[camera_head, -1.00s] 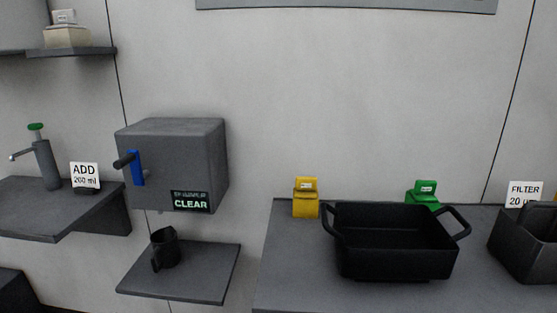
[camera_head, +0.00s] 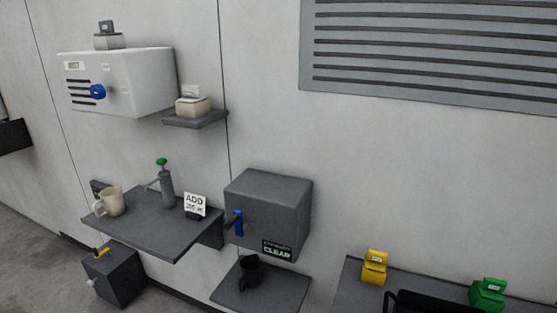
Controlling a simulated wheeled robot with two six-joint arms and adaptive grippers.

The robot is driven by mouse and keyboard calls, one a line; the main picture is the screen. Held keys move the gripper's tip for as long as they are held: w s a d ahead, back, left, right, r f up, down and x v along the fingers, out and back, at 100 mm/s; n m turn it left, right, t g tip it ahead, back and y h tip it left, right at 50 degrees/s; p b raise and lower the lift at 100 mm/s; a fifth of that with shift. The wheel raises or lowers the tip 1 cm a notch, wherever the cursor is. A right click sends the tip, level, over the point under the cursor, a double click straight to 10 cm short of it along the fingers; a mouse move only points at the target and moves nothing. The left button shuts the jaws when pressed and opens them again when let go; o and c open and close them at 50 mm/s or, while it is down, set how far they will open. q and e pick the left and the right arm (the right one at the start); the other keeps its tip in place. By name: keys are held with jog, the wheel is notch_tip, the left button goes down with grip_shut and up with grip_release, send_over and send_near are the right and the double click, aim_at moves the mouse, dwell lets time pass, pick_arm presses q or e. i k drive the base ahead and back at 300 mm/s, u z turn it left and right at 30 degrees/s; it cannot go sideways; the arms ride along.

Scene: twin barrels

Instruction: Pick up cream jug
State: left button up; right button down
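A cream jug (camera_head: 111,202) with a handle on its left side stands upright at the left end of a dark grey shelf (camera_head: 165,238). It is to the left of a grey pump dispenser (camera_head: 167,188) with a green top. A black jug (camera_head: 250,271) stands on a lower shelf (camera_head: 272,297) under a grey box.
The grey box (camera_head: 270,212) has a blue lever and a "CLEAR" sign. A white unit (camera_head: 120,82) hangs above the cream jug. A dark cabinet (camera_head: 115,275) stands below. Yellow (camera_head: 374,267) and green (camera_head: 488,294) blocks sit at right.

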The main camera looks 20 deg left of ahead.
aim_at(113, 200)
jog(key=u, duration=1.95)
jog(key=k, duration=0.6)
jog(key=u, duration=0.4)
jog(key=i, duration=1.75)
jog(key=z, duration=0.7)
